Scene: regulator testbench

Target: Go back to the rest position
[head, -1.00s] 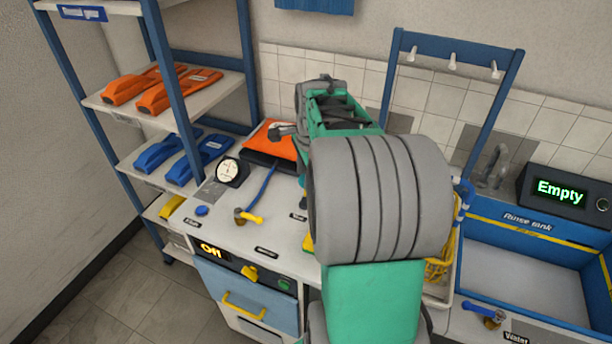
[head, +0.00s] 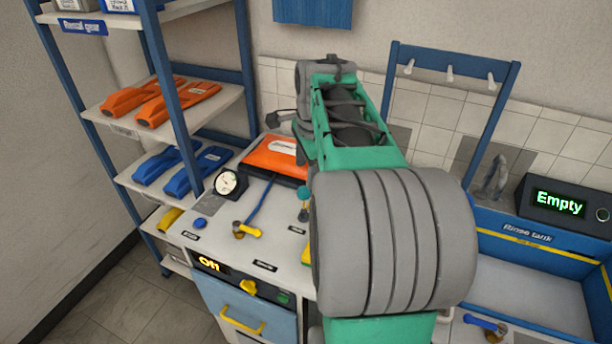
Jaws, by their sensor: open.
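My arm, grey and green, rises through the middle of the picture and covers much of the bench. My gripper (head: 282,117) shows only as a small dark shape at the left of the arm's far end, above the back of the bench. It is open, and no object shows in it. An orange-topped case (head: 273,157) lies on the bench below it, apart from it. The rest of the gripper is hidden behind my arm.
A blue-framed shelf (head: 170,90) with orange and blue items stands at left. A round gauge (head: 229,183) and a yellow-handled valve (head: 246,230) are on the bench (head: 217,236). A blue rack (head: 448,55) and the rinse tank (head: 530,285) are at right, with a display (head: 562,202) reading "Empty".

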